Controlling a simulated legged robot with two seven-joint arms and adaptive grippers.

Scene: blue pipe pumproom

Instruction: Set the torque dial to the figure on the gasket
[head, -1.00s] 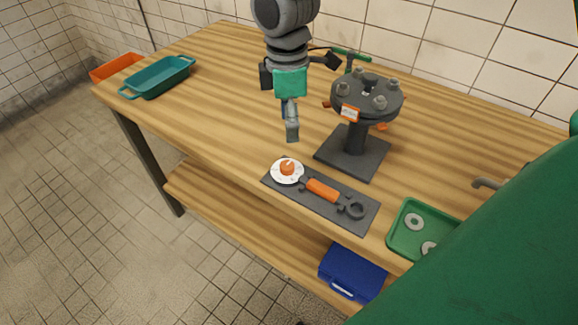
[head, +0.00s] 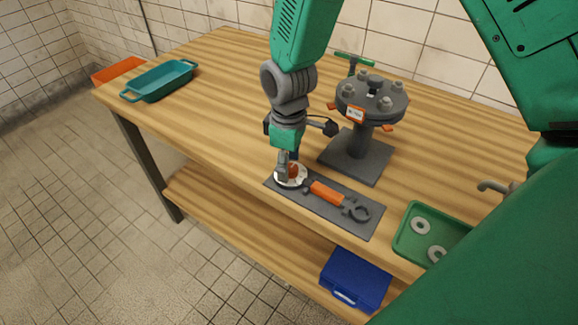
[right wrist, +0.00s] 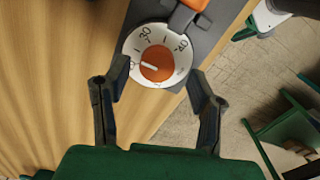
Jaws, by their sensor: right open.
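The torque dial (head: 297,183) is a white disc with an orange knob at the left end of a wrench on a dark plate. In the right wrist view, the dial (right wrist: 138,43) shows black figures, among them 30 and 40. In the right wrist view my right gripper (right wrist: 158,78) is open, one finger on each side below the knob. Grey rings (head: 420,226) lie in a green tray; no figure on them is legible. My left gripper is out of view.
The green tray (head: 402,246) is to the right. A teal tray (head: 158,82) and an orange one (head: 117,68) sit far left. The wooden table's left half is mostly clear.

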